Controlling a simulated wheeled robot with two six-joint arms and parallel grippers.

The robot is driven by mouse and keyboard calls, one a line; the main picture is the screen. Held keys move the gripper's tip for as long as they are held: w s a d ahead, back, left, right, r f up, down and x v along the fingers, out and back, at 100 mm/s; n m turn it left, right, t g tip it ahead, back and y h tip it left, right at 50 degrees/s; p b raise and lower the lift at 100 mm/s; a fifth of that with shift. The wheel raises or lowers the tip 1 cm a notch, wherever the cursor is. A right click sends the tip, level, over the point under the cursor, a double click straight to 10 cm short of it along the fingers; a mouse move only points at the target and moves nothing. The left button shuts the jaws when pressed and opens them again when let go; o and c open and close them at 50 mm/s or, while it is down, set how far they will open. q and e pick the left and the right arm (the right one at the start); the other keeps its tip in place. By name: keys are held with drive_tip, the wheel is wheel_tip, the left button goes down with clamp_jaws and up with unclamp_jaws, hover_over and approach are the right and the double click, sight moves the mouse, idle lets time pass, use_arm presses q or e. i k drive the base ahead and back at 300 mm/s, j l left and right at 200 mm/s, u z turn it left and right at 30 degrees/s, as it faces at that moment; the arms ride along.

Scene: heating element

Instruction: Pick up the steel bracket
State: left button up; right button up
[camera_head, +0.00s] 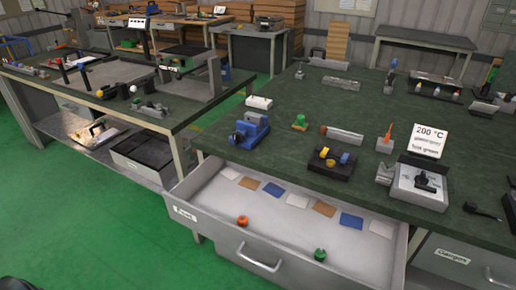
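Neither of my grippers is in view. I cannot tell for sure which thing is the steel bracket. A small grey angular metal piece (385,173) stands on the green workbench top, just left of the heating plate (420,184), and has a bracket-like shape. Another grey metal piece (341,83) lies farther back on the same bench, and a grey block-like piece (484,107) lies at the right. They are too small to make out in detail.
The workbench (290,120) has an open drawer (300,222) jutting forward, with an orange and a green part inside. Green floor (100,240) is clear at left.

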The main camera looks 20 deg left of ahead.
sight(256, 118)
drive_tip(key=u, duration=0.8)
